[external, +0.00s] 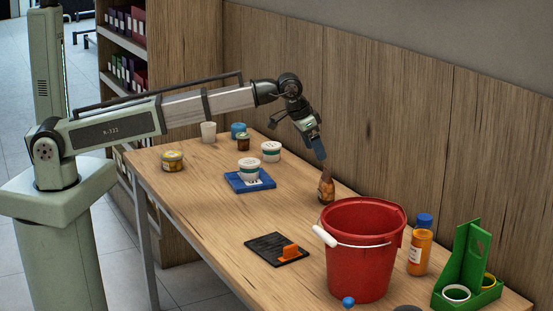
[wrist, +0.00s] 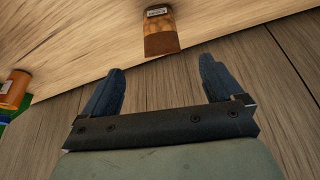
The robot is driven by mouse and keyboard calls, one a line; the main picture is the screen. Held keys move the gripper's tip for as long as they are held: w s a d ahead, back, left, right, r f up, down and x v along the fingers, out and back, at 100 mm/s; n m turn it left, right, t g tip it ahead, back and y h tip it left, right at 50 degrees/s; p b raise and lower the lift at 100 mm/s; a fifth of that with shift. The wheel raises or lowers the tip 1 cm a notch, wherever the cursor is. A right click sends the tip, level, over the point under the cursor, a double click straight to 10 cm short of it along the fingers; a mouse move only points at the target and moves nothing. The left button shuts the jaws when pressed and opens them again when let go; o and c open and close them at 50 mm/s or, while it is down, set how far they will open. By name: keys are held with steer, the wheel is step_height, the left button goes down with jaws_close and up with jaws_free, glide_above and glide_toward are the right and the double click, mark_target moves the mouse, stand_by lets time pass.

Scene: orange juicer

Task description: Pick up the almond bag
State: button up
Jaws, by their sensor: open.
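The almond bag (external: 326,190) is a small brown bag standing on the table near the back wall, just behind the red bucket. In the wrist view the almond bag (wrist: 161,35) is at the top centre, brown with a pale label, beyond the fingertips. My gripper (external: 319,152) is just above the bag in the external view, pointing down. In the wrist view my gripper (wrist: 161,66) has its two blue fingers spread apart, with nothing between them. The bag lies in line with the gap.
A red bucket (external: 365,255) with a white handle grip stands in front of the bag. An orange bottle (external: 420,245) and green holder (external: 466,265) are at right. White tubs, one on a blue tray (external: 236,182), are left. The wooden wall (external: 400,120) is close behind.

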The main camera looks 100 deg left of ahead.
mark_target(327, 169)
steer(key=x, duration=0.6)
steer(key=shift+w+a+x, duration=0.15)
steer(key=shift+a+x, duration=0.05)
steer(key=shift+x, duration=1.1)
steer(key=shift+w+a+x, duration=0.15)
steer(key=shift+x, duration=1.2)
steer(key=shift+r, duration=0.2)
steer(key=c, duration=1.1)
steer(key=shift+o, duration=0.2)
